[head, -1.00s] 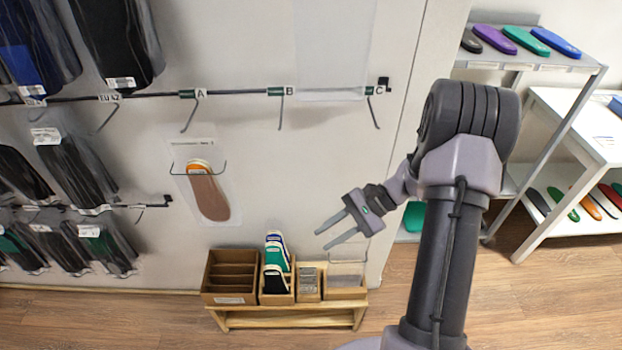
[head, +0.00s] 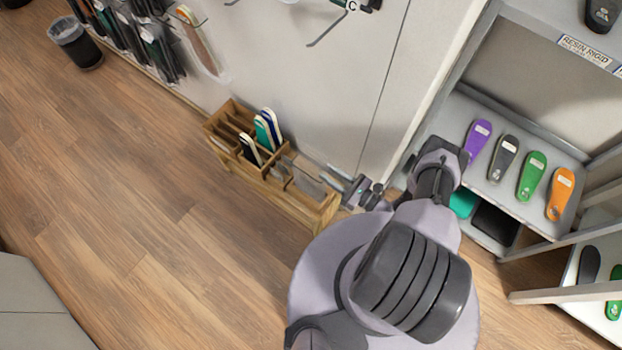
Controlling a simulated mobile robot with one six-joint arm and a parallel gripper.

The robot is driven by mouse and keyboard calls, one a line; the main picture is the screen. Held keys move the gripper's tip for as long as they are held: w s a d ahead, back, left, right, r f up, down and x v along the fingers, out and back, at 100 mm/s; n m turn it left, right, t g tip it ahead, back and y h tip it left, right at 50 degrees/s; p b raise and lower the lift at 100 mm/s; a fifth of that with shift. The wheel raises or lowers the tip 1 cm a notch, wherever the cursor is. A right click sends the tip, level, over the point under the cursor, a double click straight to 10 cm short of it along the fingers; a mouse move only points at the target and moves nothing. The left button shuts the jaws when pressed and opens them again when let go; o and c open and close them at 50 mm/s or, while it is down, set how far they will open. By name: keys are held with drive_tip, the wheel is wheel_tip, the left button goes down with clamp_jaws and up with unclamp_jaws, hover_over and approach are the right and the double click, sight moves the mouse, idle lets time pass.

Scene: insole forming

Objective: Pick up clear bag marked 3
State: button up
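My gripper (head: 347,184) is low over the right end of a wooden organiser (head: 321,216), seen from above and small. Its fingers are too small and overlapped to tell whether they are open or shut, or whether they touch anything. Pale, see-through pieces (head: 308,185) stand in the right-hand compartments just left of my gripper. They may be clear bags, but I cannot read a 3 on any of them.
Several insoles (head: 264,134) stand in the organiser's middle slots. An orange insole in a clear pouch (head: 197,40) hangs on the wall. Grey shelves (head: 517,205) with coloured insoles stand close on the right. A bin (head: 76,45) stands at the far left. The wooden floor at left is clear.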

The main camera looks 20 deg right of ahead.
sight(313, 162)
drive_tip(key=b+x, duration=0.2)
drive_tip(key=x, duration=0.5)
drive_tip(key=shift+w, duration=0.3)
clamp_jaws()
idle(0.9)
